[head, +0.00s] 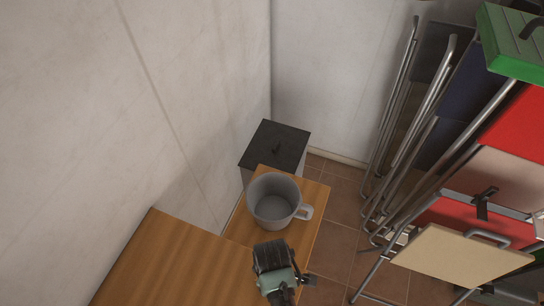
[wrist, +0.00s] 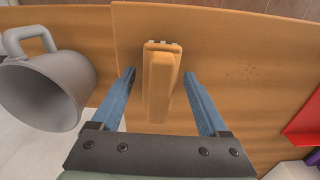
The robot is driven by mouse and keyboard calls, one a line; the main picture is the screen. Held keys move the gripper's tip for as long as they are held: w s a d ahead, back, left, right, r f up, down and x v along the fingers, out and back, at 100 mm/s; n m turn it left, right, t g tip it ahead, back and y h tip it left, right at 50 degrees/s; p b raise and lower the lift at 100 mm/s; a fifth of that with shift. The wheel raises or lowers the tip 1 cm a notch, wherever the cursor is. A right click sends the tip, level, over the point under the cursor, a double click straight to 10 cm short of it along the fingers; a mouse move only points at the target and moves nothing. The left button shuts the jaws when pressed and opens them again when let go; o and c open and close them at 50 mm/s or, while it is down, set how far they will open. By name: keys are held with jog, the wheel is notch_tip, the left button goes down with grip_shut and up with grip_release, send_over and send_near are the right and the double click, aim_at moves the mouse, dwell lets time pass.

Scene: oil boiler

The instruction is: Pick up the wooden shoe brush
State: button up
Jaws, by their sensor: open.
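The wooden shoe brush (wrist: 161,82) shows in the wrist view as a light-brown block on the wooden tabletop (wrist: 235,60). It lies lengthwise between the two blue fingers of my gripper (wrist: 159,74). The fingers are open, one on each side of the brush, with gaps visible on both sides. I cannot tell how far above the tabletop the fingertips are. In the head view the brush is not visible, and my arm's dark end covers part of the wooden surface.
A grey mug (head: 268,208) stands on the wooden surface, close to the left of my gripper in the wrist view (wrist: 45,92). A dark-lidded box (head: 264,148) is behind it. Folding chairs (head: 455,100) stand at the right. A pale wall (head: 100,110) borders the left.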

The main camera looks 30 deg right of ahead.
grip_shut()
dwell(0.3)
notch_tip(320, 180, up, 10)
jog(key=shift+r+b, duration=0.1)
jog(key=shift+b, duration=0.35)
